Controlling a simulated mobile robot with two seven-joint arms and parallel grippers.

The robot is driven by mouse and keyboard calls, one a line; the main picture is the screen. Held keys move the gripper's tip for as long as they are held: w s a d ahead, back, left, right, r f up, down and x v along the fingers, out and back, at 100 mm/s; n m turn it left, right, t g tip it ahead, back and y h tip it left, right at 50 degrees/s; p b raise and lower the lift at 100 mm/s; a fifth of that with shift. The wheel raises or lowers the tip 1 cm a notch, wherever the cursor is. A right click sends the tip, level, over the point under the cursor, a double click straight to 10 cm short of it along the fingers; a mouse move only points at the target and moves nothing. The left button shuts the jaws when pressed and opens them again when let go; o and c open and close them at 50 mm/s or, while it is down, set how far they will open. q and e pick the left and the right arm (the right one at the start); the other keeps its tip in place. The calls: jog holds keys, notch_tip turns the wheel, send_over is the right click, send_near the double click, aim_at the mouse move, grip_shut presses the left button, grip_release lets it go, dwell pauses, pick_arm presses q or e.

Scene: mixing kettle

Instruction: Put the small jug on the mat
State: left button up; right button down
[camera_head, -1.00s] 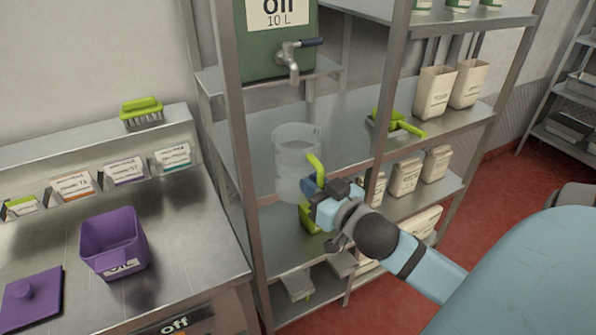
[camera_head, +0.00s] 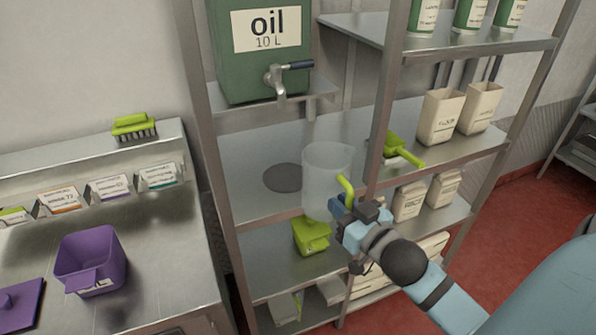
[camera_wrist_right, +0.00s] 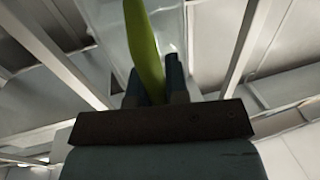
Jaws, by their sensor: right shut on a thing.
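The small jug (camera_head: 324,178) is clear with a green handle (camera_head: 346,190). My right gripper (camera_head: 343,204) is shut on that handle and holds the jug upright in front of the shelf rack. In the right wrist view the green handle (camera_wrist_right: 143,45) stands between my two fingers (camera_wrist_right: 156,85). The mat (camera_head: 284,178) is a dark round patch on the middle shelf, under the oil tap. The jug is to the right of the mat in the picture and covers none or little of it. I cannot tell the gap between the jug's base and the shelf. My left gripper is out of view.
A green oil container (camera_head: 266,50) with a tap (camera_head: 280,80) sits above the mat. Rack posts (camera_head: 212,150) and (camera_head: 385,100) stand either side. A green scoop (camera_head: 402,150) and white tubs (camera_head: 440,116) are on the same shelf. A purple bin (camera_head: 90,262) stands on the left counter.

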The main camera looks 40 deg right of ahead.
jog(key=shift+d, duration=0.4)
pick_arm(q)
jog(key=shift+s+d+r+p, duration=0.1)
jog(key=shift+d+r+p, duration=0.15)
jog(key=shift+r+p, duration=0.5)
pick_arm(e)
jog(key=shift+w+d+f, duration=0.1)
jog(key=shift+w+f, duration=0.45)
jog(key=shift+w, duration=2.4)
jog(key=shift+w+d+f, duration=0.1)
jog(key=shift+w+f, duration=0.5)
jog(key=shift+w, duration=2.4)
jog(key=shift+w+d+f, duration=0.1)
jog(key=shift+w+f, duration=0.45)
jog(key=shift+w, duration=2.4)
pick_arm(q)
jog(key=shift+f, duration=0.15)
pick_arm(e)
jog(key=shift+f, duration=0.1)
jog(key=c, duration=1.1)
grip_release()
